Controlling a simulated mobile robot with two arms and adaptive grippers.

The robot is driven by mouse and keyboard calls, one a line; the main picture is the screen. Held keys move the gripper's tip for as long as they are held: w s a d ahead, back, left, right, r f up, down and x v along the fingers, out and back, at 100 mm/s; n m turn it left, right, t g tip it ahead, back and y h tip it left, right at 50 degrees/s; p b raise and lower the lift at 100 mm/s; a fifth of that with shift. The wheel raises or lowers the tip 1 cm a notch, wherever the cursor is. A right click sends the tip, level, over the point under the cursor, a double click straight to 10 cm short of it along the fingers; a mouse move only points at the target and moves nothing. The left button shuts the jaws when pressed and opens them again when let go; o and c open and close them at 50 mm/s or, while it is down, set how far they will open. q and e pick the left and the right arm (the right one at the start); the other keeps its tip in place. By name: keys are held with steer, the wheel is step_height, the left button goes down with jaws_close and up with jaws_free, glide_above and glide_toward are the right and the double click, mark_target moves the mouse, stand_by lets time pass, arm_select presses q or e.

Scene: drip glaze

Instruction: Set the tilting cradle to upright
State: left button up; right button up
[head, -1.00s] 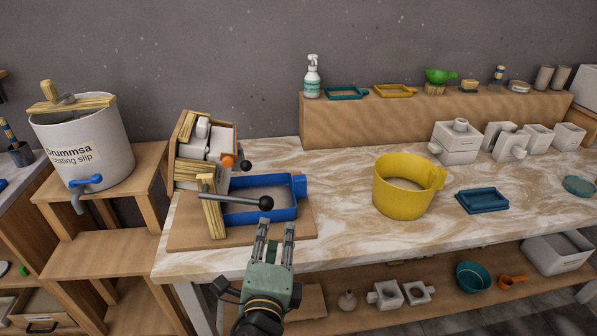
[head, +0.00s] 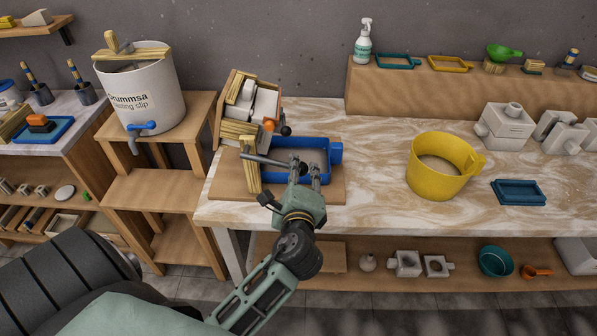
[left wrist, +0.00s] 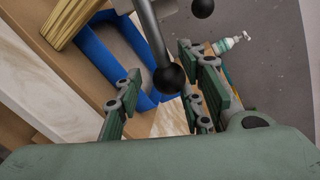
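The tilting cradle (head: 223,106) is a wooden frame holding white mould blocks (head: 264,103). It stands tilted at the back of a wooden base (head: 228,185) on the marbled table. A grey lever (head: 265,160) runs from its front post to a black ball knob, which also shows in the left wrist view (left wrist: 169,79). My left gripper (head: 304,172) is open around the knob, with a finger on either side. I cannot tell whether the fingers touch it. A blue tray (head: 333,152) lies behind the fingers, partly hidden. My right gripper is not in view.
A yellow jug (head: 436,170) and a dark blue tray (head: 519,192) stand to the right on the table. A white slip bucket (head: 158,90) stands on a wooden stand at left. The table between base and jug is clear.

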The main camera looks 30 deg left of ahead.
arm_select(q)
steer(key=shift+w, duration=0.1)
steer(key=shift+c, duration=0.5)
steer(key=shift+f, duration=0.1)
steer(key=c, duration=0.7)
steer(key=shift+f, duration=0.1)
jaws_close()
